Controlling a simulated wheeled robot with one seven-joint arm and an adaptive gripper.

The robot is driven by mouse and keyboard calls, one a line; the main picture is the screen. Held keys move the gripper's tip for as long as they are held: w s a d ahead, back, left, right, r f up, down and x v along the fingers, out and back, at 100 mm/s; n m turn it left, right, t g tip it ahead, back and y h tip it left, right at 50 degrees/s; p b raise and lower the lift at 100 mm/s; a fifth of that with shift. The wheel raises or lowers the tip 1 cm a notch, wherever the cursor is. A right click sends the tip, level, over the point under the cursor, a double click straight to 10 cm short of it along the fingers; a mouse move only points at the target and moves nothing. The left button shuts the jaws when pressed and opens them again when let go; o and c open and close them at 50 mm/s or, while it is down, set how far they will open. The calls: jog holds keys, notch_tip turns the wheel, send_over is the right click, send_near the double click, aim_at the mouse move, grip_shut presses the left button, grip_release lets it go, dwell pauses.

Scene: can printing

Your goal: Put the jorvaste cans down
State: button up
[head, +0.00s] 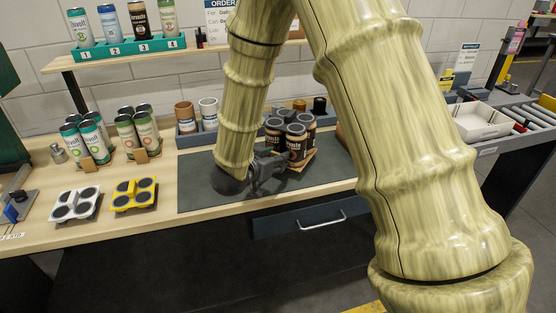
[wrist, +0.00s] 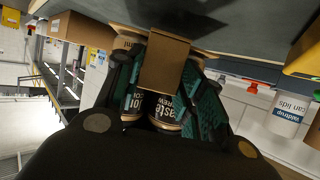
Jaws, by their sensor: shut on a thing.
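The jorvaste cans (head: 296,143) are a pack of several dark cans with pale-brown bands and a cardboard carrier, upright over the grey mat (head: 215,195). My gripper (head: 270,170) is at their front left side. In the wrist view, which is upside down, the teal-padded fingers of my gripper (wrist: 165,95) are shut on both sides of the pack. The cardboard piece (wrist: 164,62) and lettered cans (wrist: 167,108) show between them. I cannot tell whether the pack touches the mat; its far cans are partly hidden.
Two other can packs (head: 88,138) (head: 138,132) stand left on the bench. A white holder (head: 75,204) and a yellow holder (head: 134,194) lie before them. Lid cups (head: 208,114) stand behind the mat. A white tray (head: 480,122) is at right. The mat's front left is clear.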

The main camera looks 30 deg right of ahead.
jog(key=shift+w+d, duration=0.95)
jog(key=shift+d, duration=0.05)
jog(key=shift+w+d+f+p, duration=0.2)
jog(key=shift+f+p, duration=0.4)
jog(key=shift+f, duration=1.45)
jog(key=o, duration=1)
jog(key=b+v, duration=0.1)
jog(key=v, duration=1.1)
jog(key=shift+a+b, duration=0.1)
jog(key=shift+b, duration=0.2)
